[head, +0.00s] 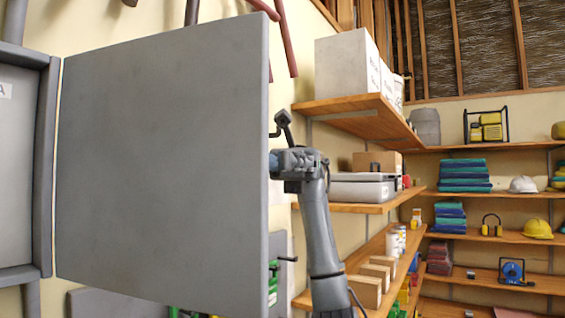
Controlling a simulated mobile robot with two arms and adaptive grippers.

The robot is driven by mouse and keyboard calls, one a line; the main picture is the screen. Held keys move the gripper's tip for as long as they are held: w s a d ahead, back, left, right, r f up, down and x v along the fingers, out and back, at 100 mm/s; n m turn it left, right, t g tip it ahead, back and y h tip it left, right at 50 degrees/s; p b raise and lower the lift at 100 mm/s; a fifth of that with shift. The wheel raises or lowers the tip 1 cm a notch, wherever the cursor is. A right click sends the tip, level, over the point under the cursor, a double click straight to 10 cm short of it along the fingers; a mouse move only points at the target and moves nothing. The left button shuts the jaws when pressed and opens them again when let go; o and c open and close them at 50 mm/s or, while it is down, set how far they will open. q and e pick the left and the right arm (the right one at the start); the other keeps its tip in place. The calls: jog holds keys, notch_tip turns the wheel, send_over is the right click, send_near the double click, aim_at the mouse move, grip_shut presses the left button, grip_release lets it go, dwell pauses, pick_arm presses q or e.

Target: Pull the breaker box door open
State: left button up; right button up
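The breaker box door (165,160) is a large flat grey panel that fills the left half of the head view. It stands swung out from the grey breaker box (46,150), whose frame and part of the inside show at the far left. My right gripper (283,162) is at the door's free right edge, with its arm coming up from below. Its fingertips are partly hidden behind that edge, so I cannot tell whether they touch or grip the door. A dark bent lever shape sticks up just above the gripper. My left gripper is not in view.
Wooden shelves (365,112) stand to the right behind my arm, holding white boxes (345,65), cartons and cans. More shelves on the back wall hold blue-green stacks (464,175) and a yellow helmet (537,229). Reddish and grey pipes run above the door.

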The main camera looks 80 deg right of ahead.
jog(key=shift+s+d, duration=0.2)
jog(key=shift+d, duration=1.45)
